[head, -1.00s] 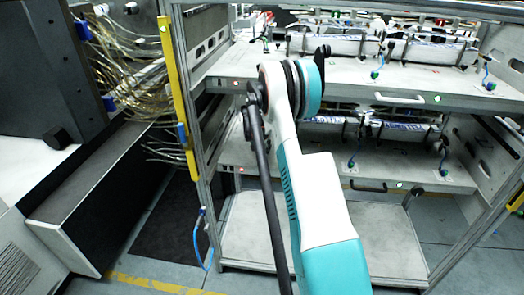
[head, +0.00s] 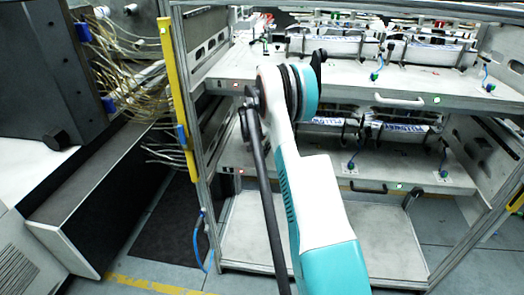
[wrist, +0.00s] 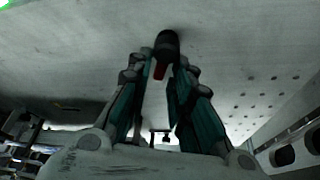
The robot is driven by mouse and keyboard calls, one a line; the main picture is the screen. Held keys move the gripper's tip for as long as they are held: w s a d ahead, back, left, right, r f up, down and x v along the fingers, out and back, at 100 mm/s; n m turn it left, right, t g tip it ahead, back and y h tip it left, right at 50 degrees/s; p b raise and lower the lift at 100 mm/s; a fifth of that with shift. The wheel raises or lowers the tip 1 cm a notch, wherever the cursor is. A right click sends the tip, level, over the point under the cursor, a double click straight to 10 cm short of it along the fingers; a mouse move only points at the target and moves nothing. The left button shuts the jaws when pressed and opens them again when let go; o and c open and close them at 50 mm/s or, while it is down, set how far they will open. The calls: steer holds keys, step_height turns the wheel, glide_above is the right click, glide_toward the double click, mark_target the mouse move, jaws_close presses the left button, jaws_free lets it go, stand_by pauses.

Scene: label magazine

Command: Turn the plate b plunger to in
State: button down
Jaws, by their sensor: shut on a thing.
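In the wrist view a black knob with a red band below it, the plunger (wrist: 167,42), stands against a pale grey plate surface (wrist: 90,45). My gripper (wrist: 164,68) has its teal fingers closed in around the plunger's lower part, shut on it. The plunger's far end is hidden, and I cannot tell its turn position. In the head view my white and teal arm reaches to the rack, and my gripper and the plunger are hidden there. No label shows which plate is b.
A metal rack (head: 205,200) has an upper shelf plate (head: 345,75) and a lower shelf plate (head: 290,150) carrying clamped assemblies. A yellow post (head: 178,100) and hanging cables (head: 125,65) are at left. The wrist view shows a perforated panel (wrist: 260,98) at right.

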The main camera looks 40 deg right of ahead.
steer(key=m+g, duration=0.1)
steer(key=m, duration=0.1)
steer(key=m+g, duration=0.1)
steer(key=m, duration=0.2)
steer(key=shift+s, duration=0.4)
steer(key=m, duration=0.1)
steer(key=m+g, duration=0.1)
steer(key=m, duration=0.3)
steer(key=shift+s+a+g+y, duration=0.1)
steer(key=shift+s+g+y, duration=0.3)
steer(key=shift+m, duration=0.4)
steer(key=c, duration=1.7)
jaws_free()
